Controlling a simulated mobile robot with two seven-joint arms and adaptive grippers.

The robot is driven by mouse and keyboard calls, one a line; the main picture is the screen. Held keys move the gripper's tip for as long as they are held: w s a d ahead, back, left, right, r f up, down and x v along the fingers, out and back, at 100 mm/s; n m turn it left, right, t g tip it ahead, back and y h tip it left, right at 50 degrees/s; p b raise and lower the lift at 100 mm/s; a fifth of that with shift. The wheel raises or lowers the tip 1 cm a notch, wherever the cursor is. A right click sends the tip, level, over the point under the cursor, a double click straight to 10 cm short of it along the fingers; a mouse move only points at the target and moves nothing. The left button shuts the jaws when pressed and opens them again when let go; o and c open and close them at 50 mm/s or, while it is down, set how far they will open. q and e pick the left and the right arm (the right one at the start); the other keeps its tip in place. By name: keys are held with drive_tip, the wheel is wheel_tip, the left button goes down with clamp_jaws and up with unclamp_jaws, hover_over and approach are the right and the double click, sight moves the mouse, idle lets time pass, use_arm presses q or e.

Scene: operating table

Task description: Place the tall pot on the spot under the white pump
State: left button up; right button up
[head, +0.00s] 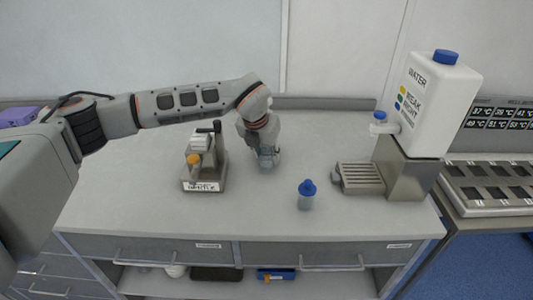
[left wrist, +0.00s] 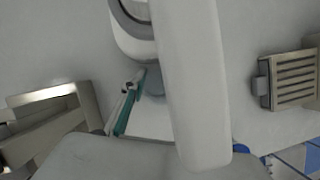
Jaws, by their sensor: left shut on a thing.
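My left gripper (head: 267,160) points down over the middle of the table, shut on a pale, translucent pot (head: 268,164). The fingers hide most of this pot, so its full height is unclear. In the left wrist view, my gripper parts cover the middle and its contents are hard to make out. The white pump (head: 383,127), with a blue cap, sticks out from the left side of the water dispenser. The spot below it is a slatted metal tray (head: 360,177), to the right of my gripper and apart from it. The tray also shows in the left wrist view (left wrist: 290,80). My right gripper is not in view.
A small blue-topped bottle (head: 306,196) stands between my gripper and the tray, nearer the table's front. A metal device with an orange knob (head: 204,163) stands left of my gripper. The white water dispenser (head: 438,103) rises at the right. Bare tabletop lies behind the bottle.

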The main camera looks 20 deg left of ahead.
use_arm(q)
drive_tip(key=o, duration=1.2)
drive_tip(key=shift+f, duration=0.1)
drive_tip(key=b+v, duration=0.1)
drive_tip(key=v, duration=1.1)
drive_tip(key=shift+s, duration=0.1)
